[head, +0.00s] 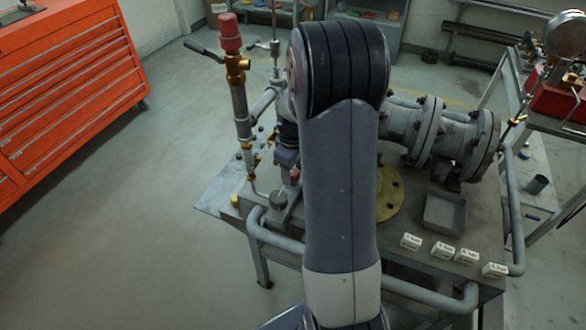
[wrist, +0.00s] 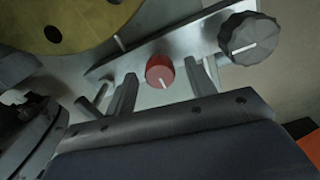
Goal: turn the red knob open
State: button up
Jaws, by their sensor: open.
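The red knob (wrist: 159,70) is small and round, with a white pointer line, and sits on a metal plate (wrist: 185,45) in the wrist view. Its line points down and slightly right in that view. My gripper (wrist: 166,84) is open, with one finger on each side of the knob. A gap shows between the knob and each finger; I cannot tell how far the fingers reach along its depth. In the head view the red knob (head: 295,175) shows small just left of my arm, which hides most of the gripper.
A larger grey knob (wrist: 249,39) with a white line stands on the same plate, right of the red one. A yellow disc (wrist: 75,20) is at upper left. A tall pipe with a red cap (head: 230,33) rises left of my arm. A tray (head: 445,212) lies right.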

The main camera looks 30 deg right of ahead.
aim_at(293, 172)
notch_tip(293, 172, up, 11)
jog(key=shift+f, duration=0.15)
dwell(0.4)
notch_tip(293, 172, down, 11)
jog(key=shift+r, duration=0.1)
dwell(0.5)
